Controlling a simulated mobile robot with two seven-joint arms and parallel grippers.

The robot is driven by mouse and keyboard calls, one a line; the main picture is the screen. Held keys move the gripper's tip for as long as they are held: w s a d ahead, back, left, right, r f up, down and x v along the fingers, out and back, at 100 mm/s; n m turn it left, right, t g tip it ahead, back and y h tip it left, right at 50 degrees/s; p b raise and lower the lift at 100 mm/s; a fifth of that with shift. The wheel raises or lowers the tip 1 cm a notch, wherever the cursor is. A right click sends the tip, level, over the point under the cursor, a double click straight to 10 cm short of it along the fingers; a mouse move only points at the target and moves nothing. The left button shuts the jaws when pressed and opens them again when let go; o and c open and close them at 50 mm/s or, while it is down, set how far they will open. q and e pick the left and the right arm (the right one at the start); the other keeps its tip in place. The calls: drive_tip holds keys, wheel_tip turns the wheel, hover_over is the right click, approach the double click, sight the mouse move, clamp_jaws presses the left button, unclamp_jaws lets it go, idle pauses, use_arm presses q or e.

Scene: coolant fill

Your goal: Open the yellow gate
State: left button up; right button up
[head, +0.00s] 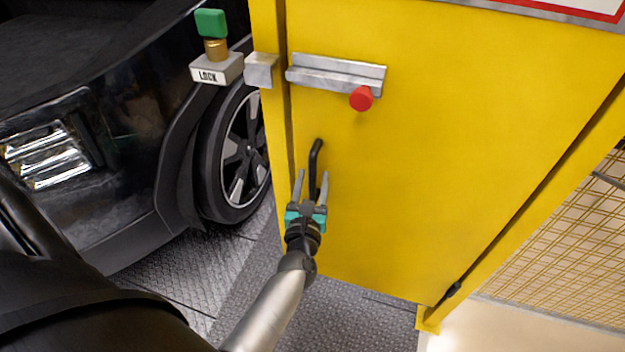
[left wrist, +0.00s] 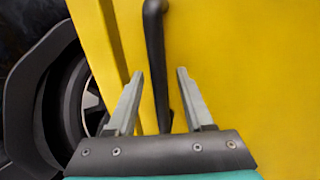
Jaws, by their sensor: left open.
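The yellow gate (head: 430,150) fills the middle of the head view and looks closed against its yellow post (head: 268,120). A black handle (head: 315,158) stands upright near the gate's left edge. A grey sliding bolt (head: 335,75) with a red knob (head: 361,98) is above it, and a grey keeper block (head: 261,70) is on the post, with a gap between bolt and keeper. My left gripper (head: 312,188) is open at the handle's lower part. In the left wrist view the handle (left wrist: 157,65) runs between the two open fingers (left wrist: 160,100), apparently untouched. My right gripper is not in view.
A grey box labelled LOCK (head: 216,70) with a green knob (head: 211,22) is beside the post. A black car (head: 100,130) with its wheel (head: 243,150) stands at left. Yellow mesh fencing (head: 570,250) is at right. Metal tread-plate floor (head: 350,320) lies below.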

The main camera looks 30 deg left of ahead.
use_arm(q)
clamp_jaws()
idle(1.3)
